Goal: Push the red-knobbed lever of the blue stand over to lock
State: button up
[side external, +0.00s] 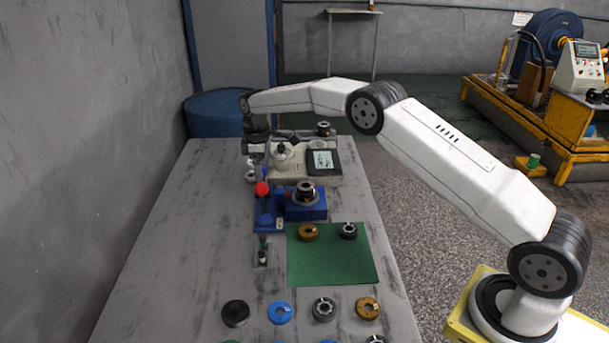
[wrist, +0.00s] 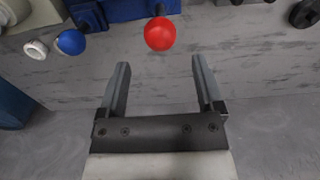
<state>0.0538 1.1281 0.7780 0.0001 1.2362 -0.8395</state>
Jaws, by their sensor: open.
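The blue stand (side external: 306,207) sits on the grey table, with a dark ring-shaped part on its top. Its lever ends in a red ball knob (side external: 262,188), which stands up at the stand's left side. In the wrist view the red knob (wrist: 160,33) lies just beyond my fingertips, roughly centred between them. My gripper (wrist: 160,62) is open and empty, with a clear gap to the knob in that picture. The blue stand's body (wrist: 128,10) shows at the top edge there. In the side view my gripper is small and hard to make out behind the knob.
A pale machine with a small screen (side external: 323,160) stands behind the blue stand. A blue ball knob (wrist: 71,42) and a white ring (wrist: 36,50) are left in the wrist view. A green mat (side external: 330,262) with two parts and several round parts lie in front.

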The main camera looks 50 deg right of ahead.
aim_at(262, 188)
jog(key=shift+f, duration=3.7)
jog(key=c, duration=0.8)
